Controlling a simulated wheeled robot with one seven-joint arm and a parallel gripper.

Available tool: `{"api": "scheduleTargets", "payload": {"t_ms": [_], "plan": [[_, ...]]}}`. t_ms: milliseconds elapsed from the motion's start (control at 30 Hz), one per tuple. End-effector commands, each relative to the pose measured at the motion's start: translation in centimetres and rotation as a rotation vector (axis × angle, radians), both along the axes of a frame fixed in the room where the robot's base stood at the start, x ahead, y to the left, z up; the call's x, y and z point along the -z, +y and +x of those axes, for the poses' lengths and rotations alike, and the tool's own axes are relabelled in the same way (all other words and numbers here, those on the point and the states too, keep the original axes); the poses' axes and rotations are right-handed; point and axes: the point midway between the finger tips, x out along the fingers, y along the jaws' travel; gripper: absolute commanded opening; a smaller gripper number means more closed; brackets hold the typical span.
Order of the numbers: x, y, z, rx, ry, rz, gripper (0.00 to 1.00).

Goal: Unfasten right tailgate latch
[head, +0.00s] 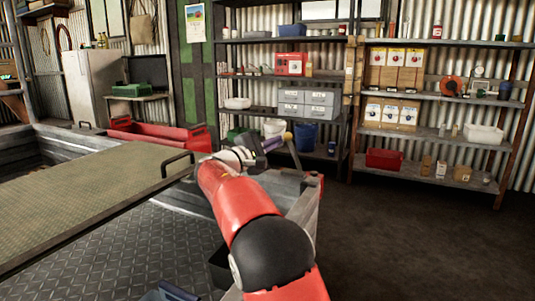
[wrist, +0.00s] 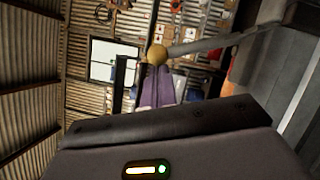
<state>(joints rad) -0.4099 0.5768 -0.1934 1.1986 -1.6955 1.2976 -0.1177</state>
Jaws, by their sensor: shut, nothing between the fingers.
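The right tailgate latch shows as a grey lever with a yellow ball knob (head: 288,136), standing up near the far right corner of the grey truck bed. In the wrist view the yellow knob (wrist: 157,56) sits just past my fingertips, and the lever's grey bar (wrist: 210,43) runs off to the upper right. My gripper (head: 272,144) reaches over the bed at the end of my red arm. Its purple fingers (wrist: 156,86) are shut and empty, with their tips at the knob. I cannot tell whether they touch it. My arm hides part of the bed corner.
A greenish flat panel (head: 85,185) with black handles lies over the bed at left. A red open crate (head: 160,133) stands beyond. Loaded shelves (head: 440,95) line the back wall. The dark floor (head: 420,240) at right is clear.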

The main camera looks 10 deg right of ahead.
Motion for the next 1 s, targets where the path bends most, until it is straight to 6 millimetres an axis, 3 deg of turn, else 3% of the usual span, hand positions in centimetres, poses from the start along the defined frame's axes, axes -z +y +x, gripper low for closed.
{"api": "scheduleTargets", "payload": {"t_ms": [500,1000], "plan": [[-2.0,-3.2,-2.3,0.0,-0.247,0.338,0.0],[-2.4,-4.3,-3.1,0.0,-0.328,0.45,0.0]]}}
